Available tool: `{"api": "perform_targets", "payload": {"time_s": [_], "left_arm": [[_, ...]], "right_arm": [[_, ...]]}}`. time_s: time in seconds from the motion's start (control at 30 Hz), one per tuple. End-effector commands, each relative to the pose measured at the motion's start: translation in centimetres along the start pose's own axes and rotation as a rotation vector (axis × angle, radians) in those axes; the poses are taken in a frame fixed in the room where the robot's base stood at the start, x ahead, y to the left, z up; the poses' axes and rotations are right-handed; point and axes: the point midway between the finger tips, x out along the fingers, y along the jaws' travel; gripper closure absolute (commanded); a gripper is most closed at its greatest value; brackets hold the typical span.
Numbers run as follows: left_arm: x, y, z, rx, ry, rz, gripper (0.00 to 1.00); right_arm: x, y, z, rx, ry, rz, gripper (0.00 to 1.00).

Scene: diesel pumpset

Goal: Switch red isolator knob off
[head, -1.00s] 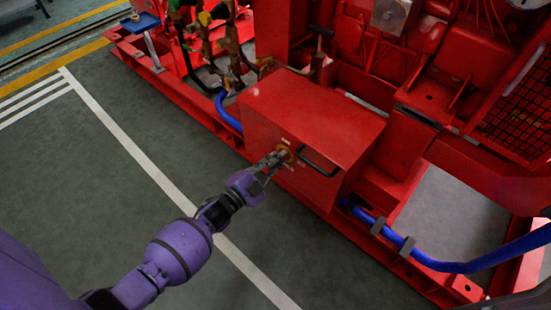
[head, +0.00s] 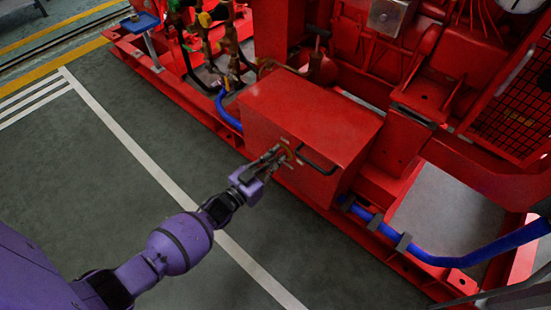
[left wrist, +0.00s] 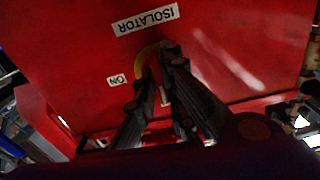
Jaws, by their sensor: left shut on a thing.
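The red isolator knob is almost wholly hidden by my fingertips, on the front face of the red box (head: 315,115). Its yellow surround (left wrist: 147,54) shows in the left wrist view as an arc behind the fingers. My left gripper (head: 279,154) reaches the knob from the lower left and is shut on it. In the left wrist view the fingertips (left wrist: 160,62) come together over the knob. The "ISOLATOR" label (left wrist: 145,20) and the "ON" label (left wrist: 117,81) appear upside down beside it. The knob's pointing direction is hidden. My right gripper is not in view.
A black handle (head: 317,161) sticks out of the box face just right of the knob. Blue hoses (head: 450,264) run along the red base frame. Valves and pipes (head: 215,40) stand behind the box. The grey floor (head: 110,200) in front is clear.

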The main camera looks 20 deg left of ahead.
Motion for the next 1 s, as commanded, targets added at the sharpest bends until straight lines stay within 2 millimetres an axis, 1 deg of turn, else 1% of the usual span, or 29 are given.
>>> {"api": "perform_targets", "payload": {"time_s": [0.53,0.57,0.7,1.0], "left_arm": [[-0.07,0.01,0.07,-0.028,-0.001,0.000,1.00],[-0.07,0.01,0.07,-0.028,-0.001,0.000,0.89],[-0.06,0.01,0.06,-0.028,-0.001,0.000,0.72],[-0.11,0.01,0.03,-0.027,-0.001,0.000,0.72]], "right_arm": [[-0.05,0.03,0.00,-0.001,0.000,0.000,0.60],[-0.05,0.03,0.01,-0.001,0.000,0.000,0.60],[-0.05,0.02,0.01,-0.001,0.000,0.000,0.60],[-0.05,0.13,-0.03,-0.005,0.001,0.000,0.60]]}}
